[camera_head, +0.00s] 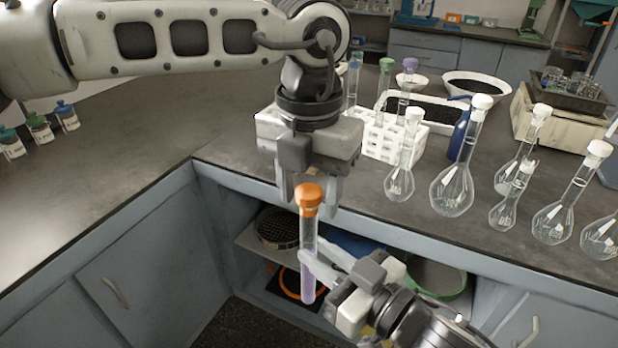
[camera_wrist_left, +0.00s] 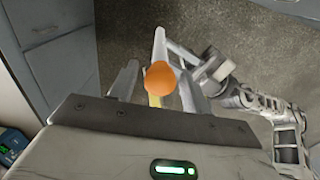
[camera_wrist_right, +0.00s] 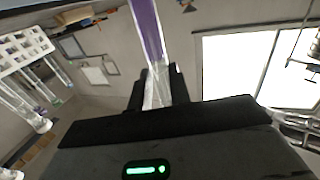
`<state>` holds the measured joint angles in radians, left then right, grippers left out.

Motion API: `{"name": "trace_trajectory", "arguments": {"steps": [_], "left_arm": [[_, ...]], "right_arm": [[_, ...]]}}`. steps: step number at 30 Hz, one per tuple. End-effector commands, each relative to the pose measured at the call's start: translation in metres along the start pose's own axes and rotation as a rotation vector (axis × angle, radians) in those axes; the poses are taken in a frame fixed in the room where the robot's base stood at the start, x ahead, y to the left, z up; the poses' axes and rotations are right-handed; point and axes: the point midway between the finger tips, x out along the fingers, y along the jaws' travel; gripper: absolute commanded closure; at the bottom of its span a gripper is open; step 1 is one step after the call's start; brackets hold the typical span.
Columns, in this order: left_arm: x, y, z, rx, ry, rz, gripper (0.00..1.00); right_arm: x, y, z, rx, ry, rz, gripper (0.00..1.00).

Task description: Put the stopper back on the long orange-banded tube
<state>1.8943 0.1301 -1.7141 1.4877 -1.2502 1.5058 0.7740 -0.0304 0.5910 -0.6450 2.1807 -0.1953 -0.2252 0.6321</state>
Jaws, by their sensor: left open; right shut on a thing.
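The long orange-banded tube (camera_head: 308,262) stands upright in the air in front of the bench, with purple contents in its lower part. The orange stopper (camera_head: 309,195) sits at the tube's top; whether it is fully seated I cannot tell. My right gripper (camera_head: 318,268) is shut on the tube's lower part, which also shows in the right wrist view (camera_wrist_right: 150,35). My left gripper (camera_head: 310,200) is open, pointing down, its fingers around the stopper. In the left wrist view the stopper (camera_wrist_left: 160,76) lies between the spread fingers, apart from them.
A white rack (camera_head: 385,140) with several stoppered tubes stands on the bench behind my left gripper. Several glass flasks (camera_head: 455,185) with white stoppers stand to the right. Small labelled bottles (camera_head: 40,128) are at the far left.

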Motion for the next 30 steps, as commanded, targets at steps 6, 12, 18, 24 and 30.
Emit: {"name": "trace_trajectory", "arguments": {"steps": [6,12,18,24,30], "left_arm": [[-0.0001,0.0,-0.0001,0.0,0.001,0.0,0.71],[-0.0003,0.0,-0.0001,0.0,0.001,0.0,0.97],[0.0003,-0.0005,-0.0005,0.132,0.003,-0.003,0.97],[0.0006,-0.0007,-0.0003,0.563,0.001,-0.003,0.97],[0.0002,-0.0002,-0.0002,0.735,0.001,0.0,0.97]], "right_arm": [[0.0,0.0,-0.0005,0.0,0.001,0.0,1.0],[0.0,0.0,-0.0005,0.0,0.001,0.0,1.0],[0.0,0.0,-0.0004,0.0,0.001,0.0,1.0],[0.0,0.0,-0.0004,0.0,0.001,0.0,1.0],[0.0,0.0,-0.0004,0.0,0.001,0.0,1.0]]}}
